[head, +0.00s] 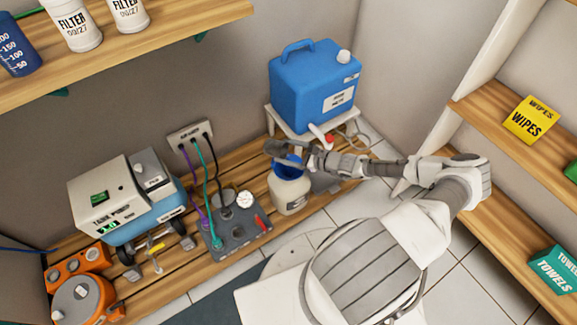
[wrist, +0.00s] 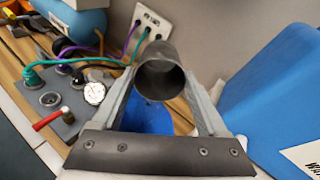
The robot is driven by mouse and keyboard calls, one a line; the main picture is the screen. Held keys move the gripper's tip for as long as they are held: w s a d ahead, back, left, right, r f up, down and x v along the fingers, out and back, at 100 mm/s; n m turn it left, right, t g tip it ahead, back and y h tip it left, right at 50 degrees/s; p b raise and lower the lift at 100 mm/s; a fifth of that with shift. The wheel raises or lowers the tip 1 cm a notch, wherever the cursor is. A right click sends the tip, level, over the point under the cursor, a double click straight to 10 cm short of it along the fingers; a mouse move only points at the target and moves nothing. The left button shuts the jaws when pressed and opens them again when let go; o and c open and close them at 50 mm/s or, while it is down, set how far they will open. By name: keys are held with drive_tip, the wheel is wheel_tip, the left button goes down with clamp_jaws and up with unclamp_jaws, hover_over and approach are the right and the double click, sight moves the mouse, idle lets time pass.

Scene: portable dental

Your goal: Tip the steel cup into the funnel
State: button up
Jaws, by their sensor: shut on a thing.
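The steel cup (wrist: 160,52) is between my gripper's two fingers in the wrist view. My gripper (wrist: 158,88) is shut on it. The cup looks tipped, with its dark open mouth facing the wrist camera; its contents cannot be made out. The blue funnel (wrist: 150,117) shows below and behind the cup, partly hidden by it and the gripper. In the head view the funnel (head: 288,168) sits in the mouth of a cream bottle (head: 291,192). My gripper (head: 276,150) is just above the funnel there, and the cup is hard to make out.
A blue water container (head: 312,88) stands on a white stand (head: 275,119) close behind the gripper. A grey panel with gauge and hoses (head: 232,232) lies left of the bottle on the slatted bench. A wall outlet box (head: 190,135) is behind. Shelves flank both sides.

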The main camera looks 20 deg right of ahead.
drive_tip(key=shift+s+d+f+t+y, duration=0.15)
drive_tip(key=shift+s+f+t+y, duration=0.05)
drive_tip(key=shift+f+t+y, duration=0.5)
idle(0.6)
drive_tip(key=shift+s+f+t, duration=0.1)
drive_tip(key=shift+f+t, duration=0.05)
drive_tip(key=shift+t, duration=0.25)
drive_tip(key=shift+s+d+f+t+y, duration=0.1)
drive_tip(key=shift+s+d+t+y, duration=0.05)
drive_tip(key=shift+t+y, duration=0.3)
drive_tip(key=shift+s+d+t+y, duration=0.15)
drive_tip(key=shift+t+y, duration=0.3)
idle(0.6)
drive_tip(key=g, duration=0.1)
drive_tip(key=g+h, duration=0.1)
drive_tip(key=w+g+h, duration=0.1)
drive_tip(key=shift+a+r, duration=0.3)
drive_tip(key=shift+r, duration=0.1)
